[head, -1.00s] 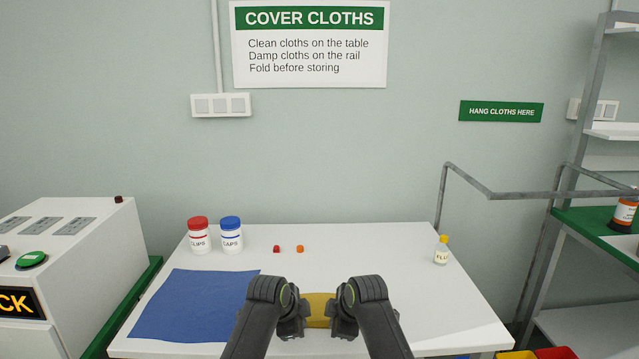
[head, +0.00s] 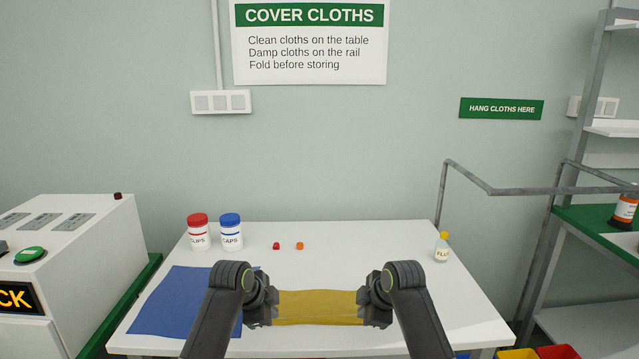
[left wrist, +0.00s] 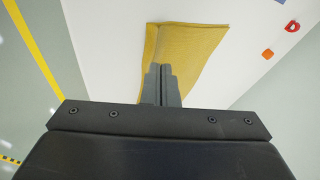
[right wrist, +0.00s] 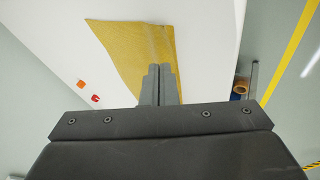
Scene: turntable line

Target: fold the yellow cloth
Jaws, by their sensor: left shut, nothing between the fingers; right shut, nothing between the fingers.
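The yellow cloth (head: 318,308) lies on the white table between my two grippers in the head view, as a wide, short strip. It also shows in the left wrist view (left wrist: 190,48) and in the right wrist view (right wrist: 135,42). My left gripper (head: 268,306) is shut at the cloth's left end, with its fingertips (left wrist: 161,72) over the cloth. My right gripper (head: 368,306) is shut at the right end, with its fingertips (right wrist: 159,72) over the cloth. Neither holds anything. My arms hide parts of the table and perhaps the cloth's ends.
A blue cloth (head: 170,305) lies on the table (head: 350,245) at left, partly behind my left arm. Red-lidded (head: 198,234) and blue-lidded (head: 231,234) jars, two small caps (head: 300,246) and a yellow-capped bottle (head: 442,248) stand further back. A grey rail (head: 530,190) is at right.

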